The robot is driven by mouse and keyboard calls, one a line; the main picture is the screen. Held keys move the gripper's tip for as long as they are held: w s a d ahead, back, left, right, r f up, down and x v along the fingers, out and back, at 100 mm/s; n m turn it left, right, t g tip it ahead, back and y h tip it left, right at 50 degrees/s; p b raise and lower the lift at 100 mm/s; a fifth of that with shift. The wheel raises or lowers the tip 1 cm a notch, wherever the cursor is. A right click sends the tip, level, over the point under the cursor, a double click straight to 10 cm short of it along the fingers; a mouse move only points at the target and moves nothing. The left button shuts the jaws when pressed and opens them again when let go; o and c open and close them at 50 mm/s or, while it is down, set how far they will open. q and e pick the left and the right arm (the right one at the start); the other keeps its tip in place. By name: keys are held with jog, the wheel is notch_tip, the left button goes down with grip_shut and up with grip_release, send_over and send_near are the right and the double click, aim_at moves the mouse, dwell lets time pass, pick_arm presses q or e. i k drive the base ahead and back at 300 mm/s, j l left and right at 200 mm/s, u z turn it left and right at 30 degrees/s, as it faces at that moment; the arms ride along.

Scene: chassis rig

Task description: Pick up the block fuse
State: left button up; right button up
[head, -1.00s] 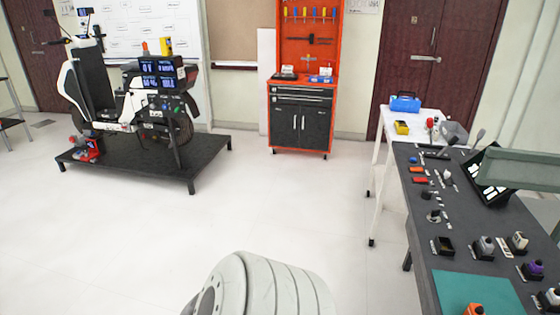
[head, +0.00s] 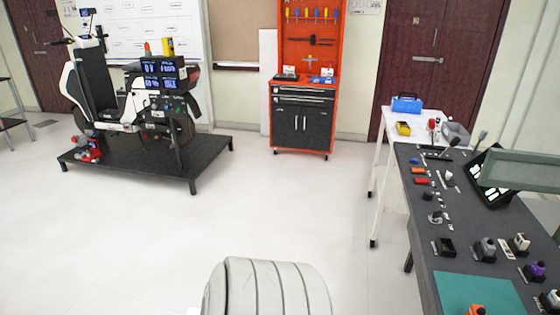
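Several small parts stand in rows on the dark grey workbench (head: 470,236) at the right. I cannot tell for sure which of them is the block fuse. Among them are an orange-red block (head: 422,181), a smaller orange block (head: 418,170), a black open-topped block (head: 444,246) and a purple-topped part (head: 535,269). An orange part (head: 475,310) is cut off by the bottom edge, by the green mat (head: 455,288). Neither of my grippers is in view. A ridged white link of my own arm shows at bottom centre, well left of the bench.
A white table (head: 420,136) with a blue toolbox (head: 406,103) stands behind the bench. A green-grey panel (head: 525,170) overhangs its right side. An orange tool cabinet (head: 301,120) and a vehicle rig on a black platform (head: 200,160) stand farther back. The floor between is clear.

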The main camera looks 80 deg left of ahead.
aim_at(522, 242)
jog(key=i+j, duration=0.1)
jog(key=j, duration=0.35)
jog(key=i+j, duration=0.1)
jog(key=j, duration=0.3)
jog(key=i+j+z, duration=0.1)
jog(key=j, duration=0.35)
